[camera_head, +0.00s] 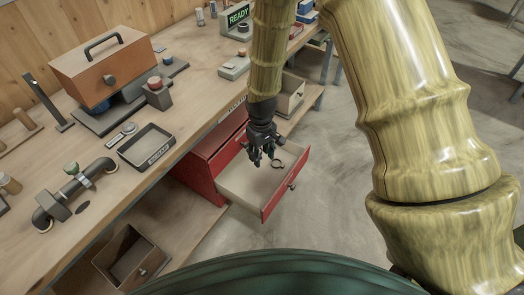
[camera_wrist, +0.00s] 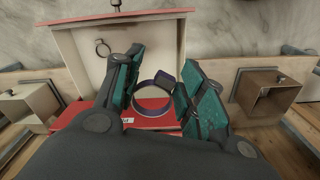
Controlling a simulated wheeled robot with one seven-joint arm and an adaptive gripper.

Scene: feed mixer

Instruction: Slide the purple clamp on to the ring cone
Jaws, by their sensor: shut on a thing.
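My gripper (camera_head: 263,157) hangs over the open drawer (camera_head: 237,184) of the red cabinet (camera_head: 205,158). In the wrist view its teal-padded fingers (camera_wrist: 158,82) are shut on the purple clamp (camera_wrist: 165,80), an open round band with a thicker block at its upper right. The clamp is held clear of the drawer floor. I cannot pick out the ring cone for sure in either view.
The workbench (camera_head: 200,85) holds an orange-brown box (camera_head: 103,68), a shallow tray (camera_head: 146,146), a dark pipe piece (camera_head: 75,188) and a READY sign (camera_head: 238,15). Open floor lies right of the drawer.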

